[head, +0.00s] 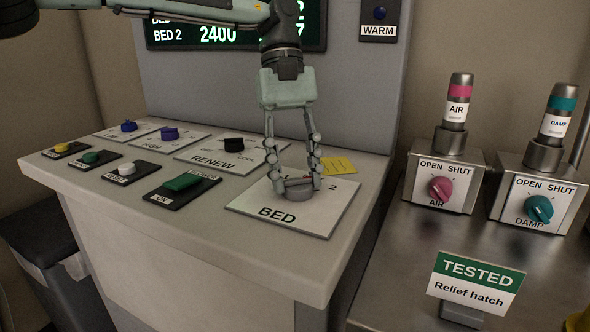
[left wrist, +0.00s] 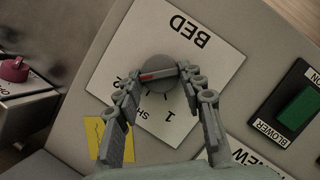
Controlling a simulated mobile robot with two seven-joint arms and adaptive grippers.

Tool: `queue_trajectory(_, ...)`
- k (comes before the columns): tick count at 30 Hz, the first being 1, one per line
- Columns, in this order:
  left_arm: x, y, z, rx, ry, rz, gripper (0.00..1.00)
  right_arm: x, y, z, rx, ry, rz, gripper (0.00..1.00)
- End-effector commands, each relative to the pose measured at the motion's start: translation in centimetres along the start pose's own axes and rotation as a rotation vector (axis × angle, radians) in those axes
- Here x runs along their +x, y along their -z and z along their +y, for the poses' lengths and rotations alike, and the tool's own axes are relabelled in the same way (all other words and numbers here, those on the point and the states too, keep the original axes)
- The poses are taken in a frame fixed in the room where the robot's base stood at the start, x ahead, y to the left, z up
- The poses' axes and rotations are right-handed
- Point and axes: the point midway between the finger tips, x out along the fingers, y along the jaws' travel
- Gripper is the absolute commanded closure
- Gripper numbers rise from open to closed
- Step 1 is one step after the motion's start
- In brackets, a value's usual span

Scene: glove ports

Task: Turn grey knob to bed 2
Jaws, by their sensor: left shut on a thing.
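The grey knob (head: 294,190) sits on the white BED plate (head: 250,208) at the console's front right. My left gripper (head: 296,180) comes down from above, with its fingers on opposite sides of the knob, shut on it. In the left wrist view, the knob (left wrist: 164,86) lies between the two fingertips of the left gripper (left wrist: 158,88). A pointer bar crosses its top; its red part lies to the left, roughly toward the 2 mark. The 1 mark is below the knob there. SHUT is partly readable. My right gripper is not in view.
A yellow note (head: 338,166) lies behind the BED plate. A black RENEW knob (head: 234,145) and a green BLOWER switch (head: 182,181) are to the left. The AIR knob (head: 440,188) and DAMP knob (head: 539,208) stand on a metal bench at right, behind a TESTED sign (head: 477,283).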

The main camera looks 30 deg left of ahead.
Motion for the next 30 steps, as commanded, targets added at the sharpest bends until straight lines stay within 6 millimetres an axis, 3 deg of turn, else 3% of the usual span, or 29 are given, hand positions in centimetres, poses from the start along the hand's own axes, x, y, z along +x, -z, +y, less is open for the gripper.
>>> queue_trajectory(14, -0.01, 0.02, 0.03, 0.016, 0.005, 0.002, 0.9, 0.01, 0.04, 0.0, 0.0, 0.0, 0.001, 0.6)
queue_trajectory(15, -0.01, 0.02, 0.03, 0.016, 0.005, 0.002, 0.6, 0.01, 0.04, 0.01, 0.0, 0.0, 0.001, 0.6)
queue_trajectory(20, -0.01, 0.02, 0.03, 0.015, 0.005, 0.001, 0.4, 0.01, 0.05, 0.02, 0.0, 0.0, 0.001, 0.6)
queue_trajectory(30, -0.32, 0.03, 0.04, 0.013, 0.004, 0.002, 0.4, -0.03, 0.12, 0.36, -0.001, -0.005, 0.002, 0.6)
